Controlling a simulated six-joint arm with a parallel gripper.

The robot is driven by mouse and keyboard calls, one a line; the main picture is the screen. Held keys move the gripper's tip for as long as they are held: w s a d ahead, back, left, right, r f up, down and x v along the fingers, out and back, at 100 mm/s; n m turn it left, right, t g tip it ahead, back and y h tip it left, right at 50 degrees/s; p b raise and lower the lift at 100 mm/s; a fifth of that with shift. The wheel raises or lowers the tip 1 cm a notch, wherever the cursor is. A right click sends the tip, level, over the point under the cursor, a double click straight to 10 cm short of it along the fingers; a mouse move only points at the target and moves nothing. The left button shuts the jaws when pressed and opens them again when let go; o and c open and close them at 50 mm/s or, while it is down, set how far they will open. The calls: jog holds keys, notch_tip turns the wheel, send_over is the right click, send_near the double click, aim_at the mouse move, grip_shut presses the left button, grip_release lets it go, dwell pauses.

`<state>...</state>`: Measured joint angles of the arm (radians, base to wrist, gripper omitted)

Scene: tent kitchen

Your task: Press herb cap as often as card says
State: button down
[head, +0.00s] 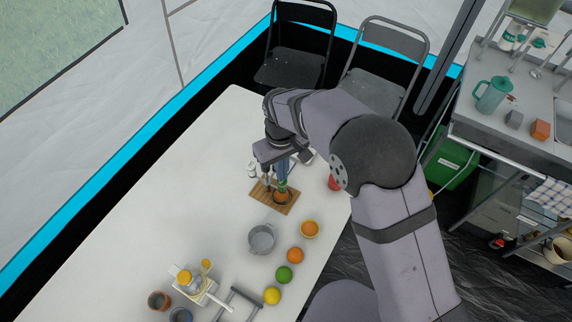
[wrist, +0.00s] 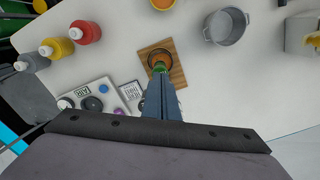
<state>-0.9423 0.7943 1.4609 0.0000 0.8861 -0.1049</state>
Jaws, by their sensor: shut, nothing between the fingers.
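My gripper (wrist: 161,84) is shut and empty, its fingers reaching over a wooden board (wrist: 178,76). The board also shows in the head view (head: 259,192), under my gripper (head: 282,184). A round brown-rimmed piece (wrist: 171,56) sits on the board. Something green (wrist: 160,67) shows in it at my fingertips; it may be the herb cap, and I cannot tell whether the fingers touch it. A small white card (wrist: 131,91) lies beside the board, its print too small to read.
A grey pot (wrist: 226,27) stands near the board. Red (wrist: 85,32), yellow (wrist: 56,48) and grey (wrist: 31,63) bottles stand left in the wrist view. Several fruits, such as a green one (head: 284,275), line the table's right side. The table's left side is clear.

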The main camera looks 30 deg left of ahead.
jog(key=shift+f+b, duration=0.45)
jog(key=shift+f, duration=0.4)
dwell(0.3)
jog(key=shift+r+p, duration=0.6)
jog(key=shift+r, duration=0.15)
jog(key=shift+f+b, duration=0.5)
jog(key=shift+f, duration=0.3)
dwell(0.4)
jog(key=shift+r, duration=0.1)
jog(key=shift+r+p, duration=0.7)
dwell(0.4)
notch_tip(320, 180, up, 6)
jog(key=p, duration=0.4)
jog(key=shift+p, duration=0.3)
